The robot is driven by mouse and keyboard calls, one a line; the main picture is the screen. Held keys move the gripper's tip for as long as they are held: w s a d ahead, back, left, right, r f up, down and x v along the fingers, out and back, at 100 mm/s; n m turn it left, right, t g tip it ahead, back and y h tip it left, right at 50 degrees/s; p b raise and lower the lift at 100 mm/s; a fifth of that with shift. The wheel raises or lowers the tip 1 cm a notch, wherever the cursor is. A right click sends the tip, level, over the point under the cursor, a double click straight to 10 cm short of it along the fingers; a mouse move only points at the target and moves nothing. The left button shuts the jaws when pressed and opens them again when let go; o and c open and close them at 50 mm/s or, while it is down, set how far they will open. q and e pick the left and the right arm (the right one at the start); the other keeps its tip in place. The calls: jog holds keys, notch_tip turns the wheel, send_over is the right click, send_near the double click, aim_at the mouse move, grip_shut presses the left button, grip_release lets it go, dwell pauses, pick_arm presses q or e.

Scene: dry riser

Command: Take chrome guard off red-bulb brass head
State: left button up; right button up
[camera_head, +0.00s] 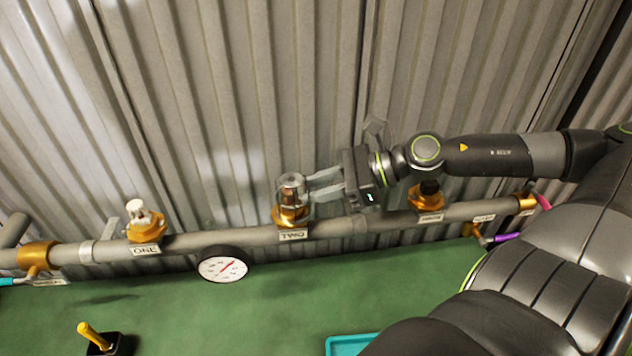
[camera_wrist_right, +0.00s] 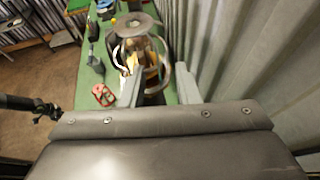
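The brass head labelled TWO (camera_head: 290,216) stands upright on the grey pipe. A chrome guard (camera_head: 291,182) sits around its top; the bulb colour inside is not clear. My right gripper (camera_head: 311,185) reaches in from the right, its fingertips at the guard's right side. In the right wrist view the guard (camera_wrist_right: 140,45) shows as a round plate with curved bars, just past the fingertips (camera_wrist_right: 158,78). The fingers are apart with no clear grip on the guard; I cannot tell whether they touch it. My left gripper is not in view.
Brass head ONE (camera_head: 146,225) with a white top stands left on the pipe (camera_head: 195,241). Another brass head (camera_head: 428,198) with a dark top sits below my right arm. A gauge (camera_head: 222,266) hangs under the pipe. The green bench (camera_head: 240,320) holds a yellow-handled item (camera_head: 93,335) and a teal tray (camera_head: 345,345).

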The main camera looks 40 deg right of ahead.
jog(key=shift+s, duration=0.1)
jog(key=shift+c, duration=0.4)
grip_shut()
jog(key=shift+r, duration=0.15)
jog(key=shift+r+p, duration=0.25)
jog(key=shift+p, duration=0.2)
notch_tip(320, 180, up, 8)
jog(key=p, duration=0.7)
jog(key=shift+f+p, duration=0.2)
jog(key=shift+p, duration=0.15)
dwell(0.7)
dwell(0.5)
